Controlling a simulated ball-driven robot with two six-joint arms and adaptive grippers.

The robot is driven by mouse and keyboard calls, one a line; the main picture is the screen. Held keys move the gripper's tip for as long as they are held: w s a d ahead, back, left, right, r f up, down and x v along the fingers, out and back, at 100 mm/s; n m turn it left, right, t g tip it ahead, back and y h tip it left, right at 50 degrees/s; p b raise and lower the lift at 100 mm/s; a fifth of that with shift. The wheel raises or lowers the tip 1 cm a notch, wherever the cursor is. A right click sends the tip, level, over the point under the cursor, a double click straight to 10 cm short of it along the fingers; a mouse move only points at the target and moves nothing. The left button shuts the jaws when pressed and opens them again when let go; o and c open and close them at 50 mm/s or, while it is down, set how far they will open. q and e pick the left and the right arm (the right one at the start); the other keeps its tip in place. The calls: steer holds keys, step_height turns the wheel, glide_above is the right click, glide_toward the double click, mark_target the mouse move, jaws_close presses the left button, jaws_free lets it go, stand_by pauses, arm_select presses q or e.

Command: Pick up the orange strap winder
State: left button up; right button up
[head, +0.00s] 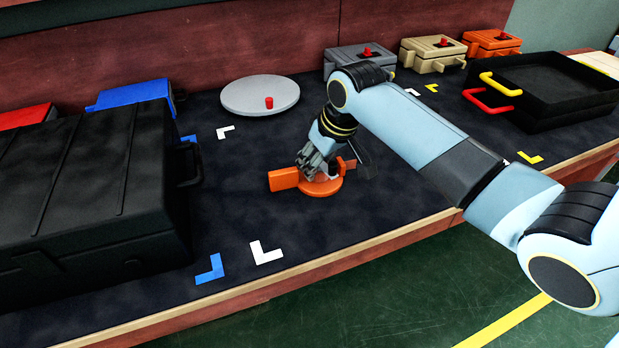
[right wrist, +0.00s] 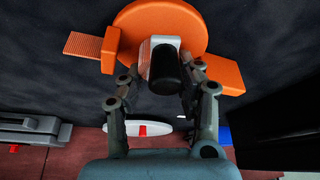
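The orange strap winder (head: 321,187) lies flat on the dark work surface near the middle of the head view. It has a round disc, a flat arm to the left, and a raised white and black knob. My right gripper (head: 318,165) is lowered over it from above. In the right wrist view the winder's orange disc (right wrist: 190,22) fills the top, and the gripper's fingers (right wrist: 165,85) stand on either side of the knob. I cannot tell whether they press on it. My left gripper is not in view.
A large black case (head: 80,190) stands at the left. A grey round disc (head: 260,95) with a red knob lies behind the winder. Grey, tan and orange boxes line the back. A black tray (head: 545,85) with red and yellow handles is at the right. The surface in front of the winder is clear.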

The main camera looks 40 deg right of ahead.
jaws_close()
steer(key=shift+r, duration=0.1)
